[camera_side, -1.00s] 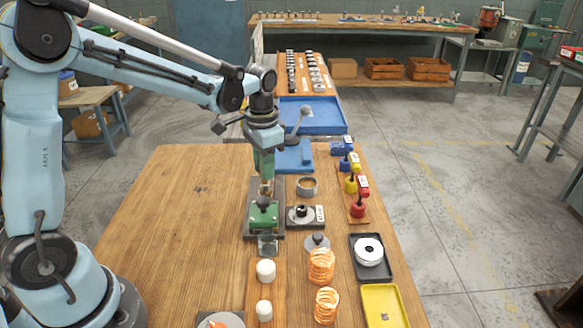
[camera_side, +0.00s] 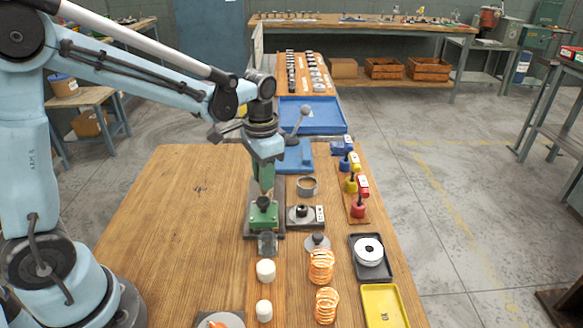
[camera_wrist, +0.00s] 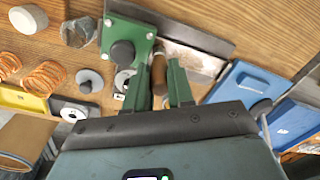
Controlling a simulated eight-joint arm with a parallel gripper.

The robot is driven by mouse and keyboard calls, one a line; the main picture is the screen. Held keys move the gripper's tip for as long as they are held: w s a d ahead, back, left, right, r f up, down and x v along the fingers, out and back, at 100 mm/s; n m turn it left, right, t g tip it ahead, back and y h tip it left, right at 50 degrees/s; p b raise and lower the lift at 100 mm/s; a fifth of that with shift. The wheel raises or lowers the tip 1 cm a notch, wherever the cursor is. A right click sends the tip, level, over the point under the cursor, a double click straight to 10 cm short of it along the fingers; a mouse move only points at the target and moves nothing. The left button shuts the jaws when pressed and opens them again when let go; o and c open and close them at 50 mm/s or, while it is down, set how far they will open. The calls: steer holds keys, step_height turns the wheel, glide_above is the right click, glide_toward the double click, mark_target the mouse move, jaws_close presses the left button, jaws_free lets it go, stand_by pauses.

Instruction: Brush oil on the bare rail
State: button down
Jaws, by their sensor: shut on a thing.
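My gripper (camera_side: 264,187) points down over the dark rail plate (camera_side: 249,228) and is shut on a brown wooden handle, which looks like the brush (camera_wrist: 160,72). In the wrist view the handle lies between my two green fingers (camera_wrist: 160,88); its bristles cannot be made out. The rail plate also shows in the wrist view (camera_wrist: 190,57), with a bright bare metal stretch beside a green block (camera_side: 263,217) that carries a black knob. The brush is over or close to that bare stretch; I cannot tell whether it touches.
A clear glass jar (camera_side: 268,243) stands just in front of the rail. White cylinders (camera_side: 265,270), copper coils (camera_side: 321,266), a black tray with a white spool (camera_side: 370,272) and a yellow tray (camera_side: 385,308) lie nearer. Red, yellow and blue handled tools (camera_side: 358,207) stand right. The left tabletop is clear.

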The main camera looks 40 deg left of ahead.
steer(key=shift+w+a, duration=1.3)
steer(key=shift+a, duration=0.05)
steer(key=shift+w+a, duration=0.6)
steer(key=shift+w+a, duration=0.6)
steer(key=shift+w, duration=0.1)
steer(key=shift+w+a, duration=0.55)
steer(key=shift+a, duration=0.05)
steer(key=shift+a, duration=0.1)
steer(key=shift+w+a, duration=0.55)
steer(key=shift+w, duration=0.05)
